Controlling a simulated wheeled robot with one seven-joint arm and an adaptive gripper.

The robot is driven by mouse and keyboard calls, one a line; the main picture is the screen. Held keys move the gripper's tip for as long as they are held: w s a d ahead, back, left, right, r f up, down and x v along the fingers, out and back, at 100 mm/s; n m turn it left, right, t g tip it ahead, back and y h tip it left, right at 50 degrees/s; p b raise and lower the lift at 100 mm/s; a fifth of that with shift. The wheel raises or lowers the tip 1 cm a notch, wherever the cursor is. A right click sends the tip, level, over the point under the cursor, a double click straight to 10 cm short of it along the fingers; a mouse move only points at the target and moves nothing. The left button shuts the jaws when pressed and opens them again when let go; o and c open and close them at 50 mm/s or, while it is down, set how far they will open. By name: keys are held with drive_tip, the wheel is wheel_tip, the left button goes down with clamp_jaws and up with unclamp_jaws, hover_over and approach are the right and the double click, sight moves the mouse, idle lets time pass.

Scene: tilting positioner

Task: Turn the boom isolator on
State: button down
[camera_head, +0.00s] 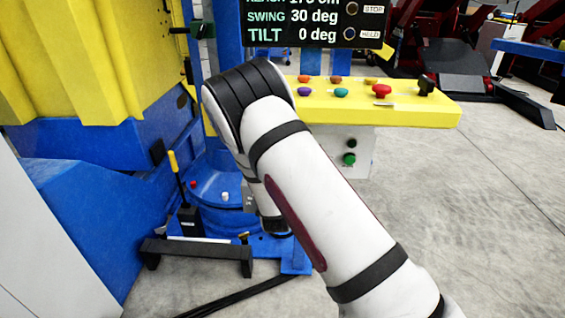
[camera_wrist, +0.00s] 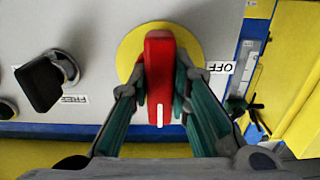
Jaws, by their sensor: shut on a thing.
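The isolator shows in the wrist view as a red handle (camera_wrist: 158,75) on a round yellow plate (camera_wrist: 129,51), set in a grey panel. The handle stands upright in the picture, its white mark at the lower end. An OFF label (camera_wrist: 222,67) lies to the right of the plate, apart from the mark. My gripper (camera_wrist: 158,92) has its green-padded fingers on both sides of the handle and is shut on it. In the head view my forearm hides the gripper and the isolator.
A black knob (camera_wrist: 47,82) with a FREE label sits left of the isolator. In the head view, a yellow console (camera_head: 425,108) with coloured buttons lies behind my arm, under a display (camera_head: 300,28) reading swing 30, tilt 0.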

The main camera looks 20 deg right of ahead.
idle(0.3)
drive_tip(key=c, duration=1.5)
unclamp_jaws()
drive_tip(key=v, duration=1.2)
